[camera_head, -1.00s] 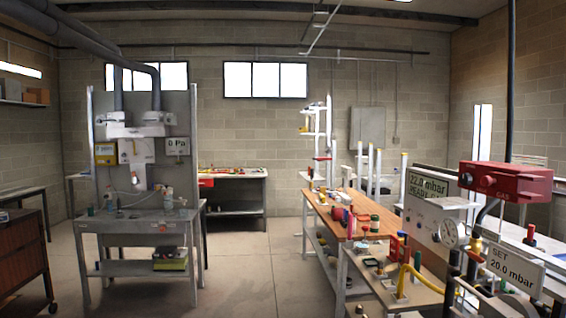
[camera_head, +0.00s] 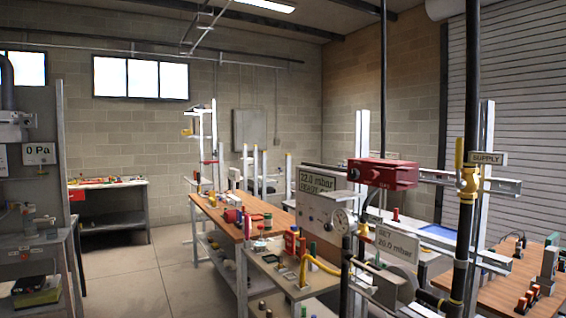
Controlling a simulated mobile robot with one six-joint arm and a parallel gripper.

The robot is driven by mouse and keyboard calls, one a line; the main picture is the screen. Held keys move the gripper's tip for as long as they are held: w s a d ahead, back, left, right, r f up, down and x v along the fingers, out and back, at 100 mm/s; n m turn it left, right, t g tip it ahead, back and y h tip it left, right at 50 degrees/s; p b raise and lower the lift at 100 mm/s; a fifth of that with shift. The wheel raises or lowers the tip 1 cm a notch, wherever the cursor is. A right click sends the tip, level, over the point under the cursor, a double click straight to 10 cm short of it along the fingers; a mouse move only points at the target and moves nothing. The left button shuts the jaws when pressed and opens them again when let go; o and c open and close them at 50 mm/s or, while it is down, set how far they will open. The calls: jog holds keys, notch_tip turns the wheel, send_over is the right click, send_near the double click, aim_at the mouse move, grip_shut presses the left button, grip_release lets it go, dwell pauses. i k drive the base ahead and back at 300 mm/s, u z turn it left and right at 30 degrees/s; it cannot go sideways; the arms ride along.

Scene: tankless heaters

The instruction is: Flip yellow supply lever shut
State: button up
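The yellow supply lever (camera_head: 459,153) stands upright on a brass valve body (camera_head: 468,184) at the right of the view. The valve sits on a black vertical pipe (camera_head: 464,240), and a tag reading SUPPLY (camera_head: 487,158) is beside the lever. The lever lies in line with the pipe. My gripper is not in this view, so its state and its distance from the lever cannot be seen.
A red gas box (camera_head: 383,173), a pressure gauge (camera_head: 341,221) and a sign reading SET 20.0 mbar (camera_head: 397,243) stand left of the pipe. A wooden bench (camera_head: 232,226) holds small parts. Floor (camera_head: 165,270) is clear at lower left.

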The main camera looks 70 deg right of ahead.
aim_at(460, 184)
jog(key=z, duration=1.65)
jog(key=k, duration=0.1)
jog(key=z, duration=1.8)
jog(key=k, duration=0.55)
jog(key=u, duration=0.25)
jog(key=i, duration=1.1)
jog(key=z, duration=0.4)
